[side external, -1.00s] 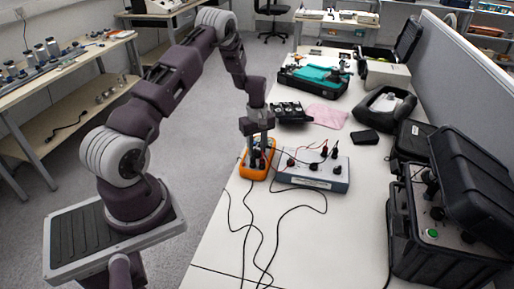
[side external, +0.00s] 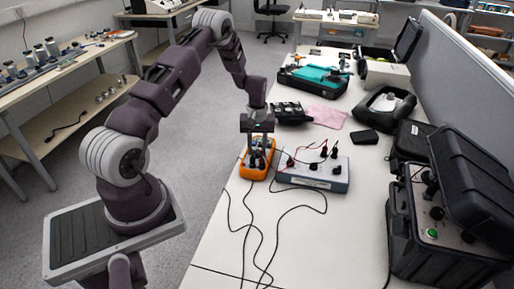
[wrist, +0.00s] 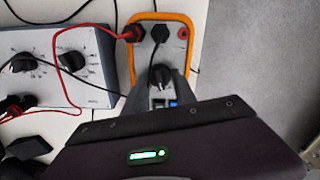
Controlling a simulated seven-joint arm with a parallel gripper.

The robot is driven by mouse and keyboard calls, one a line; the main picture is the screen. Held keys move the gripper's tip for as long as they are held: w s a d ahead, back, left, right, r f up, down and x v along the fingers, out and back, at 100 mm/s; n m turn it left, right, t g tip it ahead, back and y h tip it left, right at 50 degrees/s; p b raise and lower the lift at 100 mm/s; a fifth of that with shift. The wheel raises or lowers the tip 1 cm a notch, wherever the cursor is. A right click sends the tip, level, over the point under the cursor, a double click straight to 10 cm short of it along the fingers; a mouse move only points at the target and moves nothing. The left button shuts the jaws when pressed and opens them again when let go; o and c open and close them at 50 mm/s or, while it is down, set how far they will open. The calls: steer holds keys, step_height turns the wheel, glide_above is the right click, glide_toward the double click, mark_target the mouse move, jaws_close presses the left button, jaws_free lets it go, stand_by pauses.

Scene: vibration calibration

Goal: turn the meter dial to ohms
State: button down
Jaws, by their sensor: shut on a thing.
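The orange-framed meter (side external: 257,172) lies on the white bench near its left edge. In the wrist view its grey face (wrist: 145,48) shows red and black plugs and a black dial (wrist: 160,75). My gripper (side external: 260,147) points down over the meter, with its fingers at the dial. In the wrist view my gripper (wrist: 160,85) is shut on the dial, though the fingers are largely hidden by the gripper body. The dial's markings and its pointer setting cannot be read.
A grey box with black knobs (side external: 313,178) stands right beside the meter, joined by red and black leads. Black cables (side external: 262,225) trail across the near bench. Open black cases (side external: 445,235) stand at the right. The near bench is otherwise clear.

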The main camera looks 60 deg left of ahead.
mark_target(257, 150)
steer(key=shift+w+m, duration=0.1)
steer(key=shift+m, duration=1.1)
steer(key=c, duration=1)
jaws_free()
steer(key=shift+c, duration=0.2)
steer(key=shift+r, duration=0.1)
step_height(257, 150, up, 6)
steer(key=shift+f, duration=0.1)
steer(key=shift+r, duration=0.6)
steer(key=shift+d, duration=0.1)
